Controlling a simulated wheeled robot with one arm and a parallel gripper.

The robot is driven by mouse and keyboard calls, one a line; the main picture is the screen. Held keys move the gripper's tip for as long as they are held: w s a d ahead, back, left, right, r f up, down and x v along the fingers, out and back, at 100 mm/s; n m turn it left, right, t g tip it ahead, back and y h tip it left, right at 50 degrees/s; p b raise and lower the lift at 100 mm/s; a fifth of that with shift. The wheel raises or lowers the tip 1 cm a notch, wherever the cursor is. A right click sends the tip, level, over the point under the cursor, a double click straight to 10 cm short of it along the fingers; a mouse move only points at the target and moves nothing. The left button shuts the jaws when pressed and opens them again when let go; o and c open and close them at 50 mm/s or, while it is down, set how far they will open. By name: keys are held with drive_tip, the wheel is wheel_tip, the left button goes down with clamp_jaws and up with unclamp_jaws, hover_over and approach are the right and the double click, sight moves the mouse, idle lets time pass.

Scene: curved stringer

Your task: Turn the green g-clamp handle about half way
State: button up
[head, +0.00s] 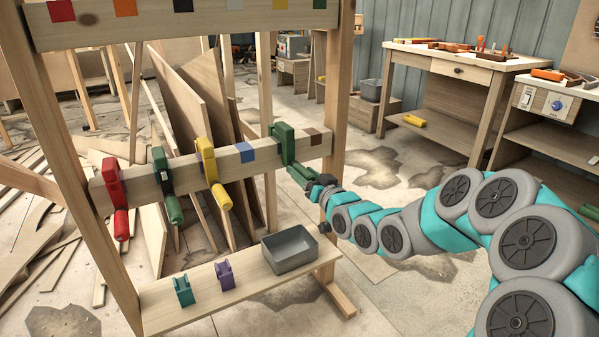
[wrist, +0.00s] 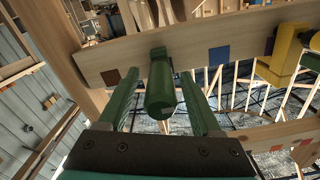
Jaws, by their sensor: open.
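The green g-clamp (head: 283,142) sits on the horizontal wooden beam, right of the blue square. Its green handle (wrist: 160,92) points toward the camera in the wrist view. My gripper (wrist: 159,76) is open, with one green finger on each side of the handle. Small gaps show between the handle and both fingers, so I see no grip on it. In the head view my gripper (head: 300,173) reaches the clamp from the lower right. There the handle is hard to tell from the similarly green fingers.
Red (head: 113,190), dark green (head: 161,170) and yellow (head: 207,160) clamps hang further left on the beam (head: 140,183). A lower shelf (head: 190,303) carries teal (head: 183,291) and purple (head: 225,275) clamps and a grey bin (head: 290,250). A wooden post (head: 337,90) stands just right of the green clamp.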

drive_tip(key=shift+b+v, duration=0.35)
drive_tip(key=shift+v, duration=2.3)
drive_tip(key=shift+f, duration=0.1)
drive_tip(key=b+v, duration=0.8)
drive_tip(key=v, duration=0.1)
drive_tip(key=shift+s+d, duration=0.25)
drive_tip(key=shift+s, duration=0.05)
